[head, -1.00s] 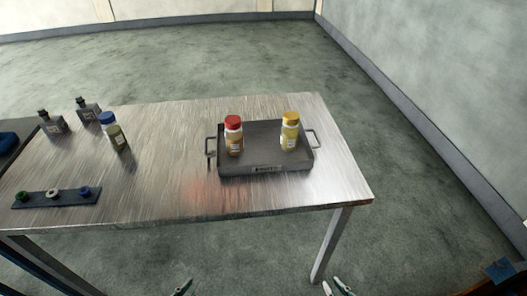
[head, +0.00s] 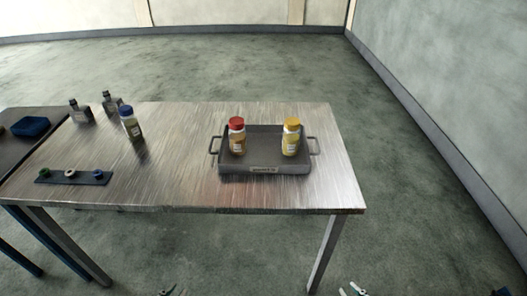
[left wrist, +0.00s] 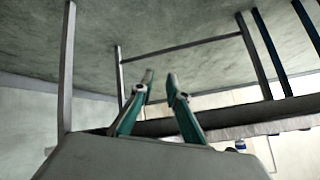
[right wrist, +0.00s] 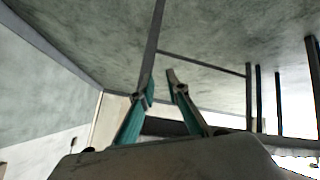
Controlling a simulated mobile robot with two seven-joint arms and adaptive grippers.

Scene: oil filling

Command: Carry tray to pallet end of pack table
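A grey tray (head: 262,169) with a handle at each side sits on the right part of the metal pack table (head: 180,180). In it stand a red-capped bottle (head: 237,138) and a yellow-capped bottle (head: 291,138), both upright. My left gripper (head: 173,291) shows only its tips at the bottom edge of the head view, short of the table's front edge. It is open and empty in the left wrist view (left wrist: 158,80). My right gripper (head: 353,289) is also at the bottom edge, right of the front table leg. It is open and empty in the right wrist view (right wrist: 160,80).
A blue-capped bottle (head: 131,124), two dark bottles (head: 80,112) and a strip with several caps (head: 72,177) are on the table's left part. A darker table with a blue container (head: 31,127) adjoins at left.

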